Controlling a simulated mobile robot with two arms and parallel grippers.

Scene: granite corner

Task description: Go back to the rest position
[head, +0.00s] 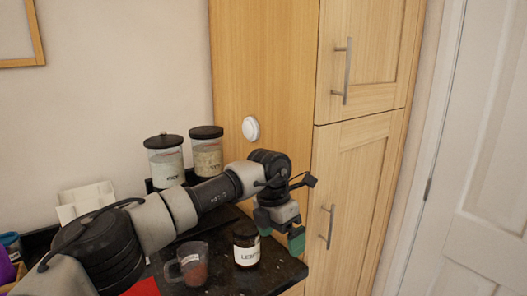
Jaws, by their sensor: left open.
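My left arm reaches in from the lower left over the dark counter. Its left gripper (281,222) points down near the counter's right end, with green-tipped fingers. It is open, and I see nothing between the fingers. It is just right of a dark jar with a pale label (246,246), and it partly overlaps the jar in the picture; I cannot tell whether they touch. My right gripper is not in the head view.
The counter (225,276) holds a glass measuring cup (193,265) and, behind my arm, two black-lidded canisters (165,160) (207,155). A red item (141,287) lies at the front. A tall wooden cabinet (358,180) stands close on the right, beside a white door (480,200).

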